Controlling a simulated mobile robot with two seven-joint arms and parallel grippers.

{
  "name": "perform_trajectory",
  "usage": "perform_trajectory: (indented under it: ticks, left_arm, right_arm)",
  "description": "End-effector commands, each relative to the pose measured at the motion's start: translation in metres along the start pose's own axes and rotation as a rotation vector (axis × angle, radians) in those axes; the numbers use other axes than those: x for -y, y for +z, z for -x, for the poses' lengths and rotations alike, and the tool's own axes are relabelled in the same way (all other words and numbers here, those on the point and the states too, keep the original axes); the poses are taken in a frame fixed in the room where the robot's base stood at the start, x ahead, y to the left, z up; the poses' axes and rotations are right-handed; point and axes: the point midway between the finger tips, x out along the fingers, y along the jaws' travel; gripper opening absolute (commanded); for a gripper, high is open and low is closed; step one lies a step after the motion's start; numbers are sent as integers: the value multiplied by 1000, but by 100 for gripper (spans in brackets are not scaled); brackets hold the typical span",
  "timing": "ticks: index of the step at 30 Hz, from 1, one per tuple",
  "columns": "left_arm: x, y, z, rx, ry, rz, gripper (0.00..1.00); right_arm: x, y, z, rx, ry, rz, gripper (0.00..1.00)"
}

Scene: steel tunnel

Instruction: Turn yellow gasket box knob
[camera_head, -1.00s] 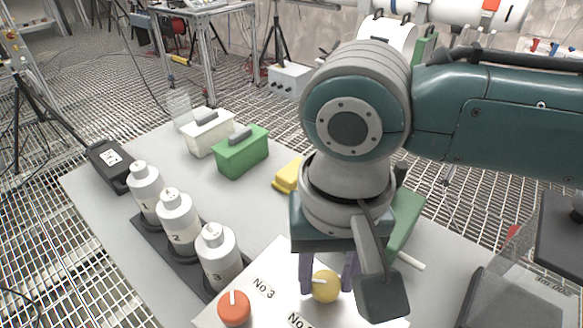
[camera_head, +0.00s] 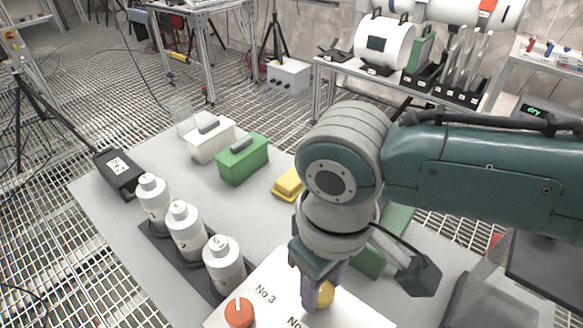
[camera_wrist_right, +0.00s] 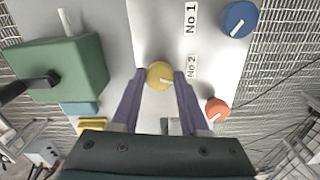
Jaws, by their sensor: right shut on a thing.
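The yellow knob (camera_head: 326,293) sits on a white panel (camera_head: 262,312) at the front of the table, partly hidden by my right gripper's fingers. My right gripper (camera_wrist_right: 162,74) points down at the panel with its purple fingers on either side of the knob, shut on it. In the right wrist view the yellow knob (camera_wrist_right: 159,75) lies between the fingertips beside the label No 2. Its white pointer mark points to the right and slightly down. My left gripper is not in view.
An orange knob (camera_head: 239,312) by label No 3 and a blue knob (camera_wrist_right: 239,19) by No 1 flank it. Numbered bottles (camera_head: 186,229), a green box (camera_head: 242,160), a white box (camera_head: 211,139) and a yellow box (camera_head: 288,184) stand on the grey table. The table's middle is clear.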

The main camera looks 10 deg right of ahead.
Motion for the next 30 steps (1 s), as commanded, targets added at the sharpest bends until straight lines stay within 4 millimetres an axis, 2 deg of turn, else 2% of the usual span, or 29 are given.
perform_trajectory:
  ticks: [12, 30]
  left_arm:
    - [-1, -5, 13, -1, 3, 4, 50]
    - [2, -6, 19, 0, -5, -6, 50]
  right_arm:
    - [0, 0, 2, -1, -1, 396, 0]
    - [0, -1, 1, -2, -1, 966, 0]
